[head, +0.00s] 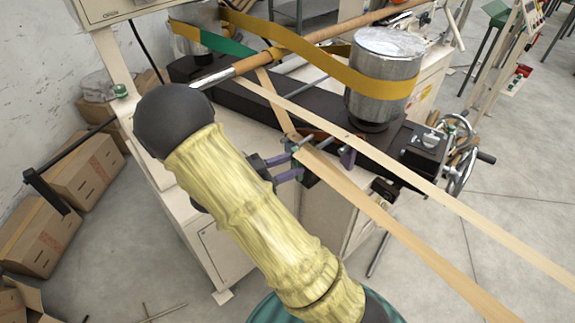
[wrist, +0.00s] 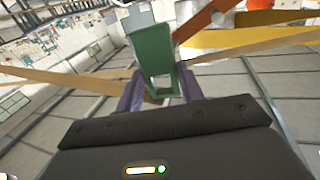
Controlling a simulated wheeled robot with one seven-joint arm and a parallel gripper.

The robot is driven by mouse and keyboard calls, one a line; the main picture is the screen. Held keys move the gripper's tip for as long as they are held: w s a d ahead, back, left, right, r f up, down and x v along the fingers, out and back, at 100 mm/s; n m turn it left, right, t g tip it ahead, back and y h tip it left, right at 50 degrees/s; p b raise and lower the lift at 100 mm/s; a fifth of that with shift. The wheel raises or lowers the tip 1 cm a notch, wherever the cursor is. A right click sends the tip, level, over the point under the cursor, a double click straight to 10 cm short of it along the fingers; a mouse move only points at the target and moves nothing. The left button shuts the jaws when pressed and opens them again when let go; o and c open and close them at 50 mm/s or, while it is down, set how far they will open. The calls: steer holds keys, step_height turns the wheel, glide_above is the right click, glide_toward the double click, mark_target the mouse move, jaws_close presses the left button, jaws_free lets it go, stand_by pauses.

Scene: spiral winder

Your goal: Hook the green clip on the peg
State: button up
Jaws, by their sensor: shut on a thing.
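The green clip (wrist: 153,52) is upright in the middle of the wrist view, with a square opening near its lower end. My gripper (wrist: 159,92) is shut on it, with one purple-grey finger on each side of its lower part. In the head view my gripper (head: 296,163) is beside the machine, near where the paper strips cross; the clip there is small and mostly hidden. I cannot pick out the peg for certain in either view.
A pale strip (head: 400,185) and a wider tan strip (head: 390,228) run past my gripper to the lower right. A yellow belt (head: 330,70) wraps a metal drum (head: 385,65) above. The dark machine beam (head: 265,112) lies behind. Cardboard boxes (head: 85,172) stand at left.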

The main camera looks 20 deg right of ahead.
steer(key=shift+d, duration=0.1)
steer(key=w+d+f+b, duration=0.1)
steer(key=w+d+b, duration=0.1)
steer(key=d, duration=0.8)
steer(key=shift+w+f+b, duration=0.25)
steer(key=shift+w+b, duration=0.1)
steer(key=shift+w, duration=0.5)
stand_by(0.5)
stand_by(0.5)
steer(key=o, duration=1.1)
steer(key=shift+c, duration=0.2)
